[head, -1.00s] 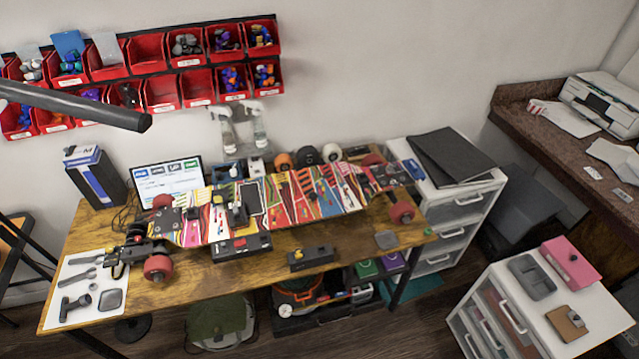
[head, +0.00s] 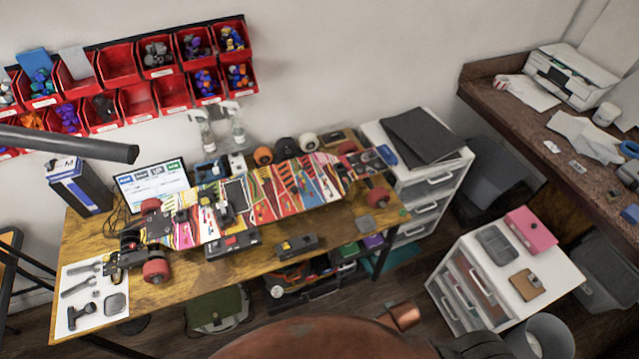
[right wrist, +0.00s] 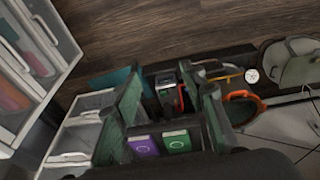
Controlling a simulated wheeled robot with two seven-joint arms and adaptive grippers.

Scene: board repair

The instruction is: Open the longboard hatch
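The longboard (head: 310,190) lies across the wooden table, its brightly patterned deck facing up and its red wheels at the ends. A dark rectangular panel (head: 236,192) on the left half of the deck looks like the hatch. At this size I cannot tell its latch or whether it is shut. Small dark parts sit on the deck beside it. My right gripper (right wrist: 168,88) shows in the right wrist view, fingers spread and empty, with the floor and items under the table beyond. It is away from the longboard. My left gripper is not in view.
The wooden table (head: 180,295) holds a tool mat (head: 88,318) at left, a dark box (head: 296,245) in front, and a screen (head: 150,184) behind. Red bins (head: 118,65) hang on the wall. White drawer units (head: 470,225) stand at right. A dark bar (head: 70,143) crosses the upper left.

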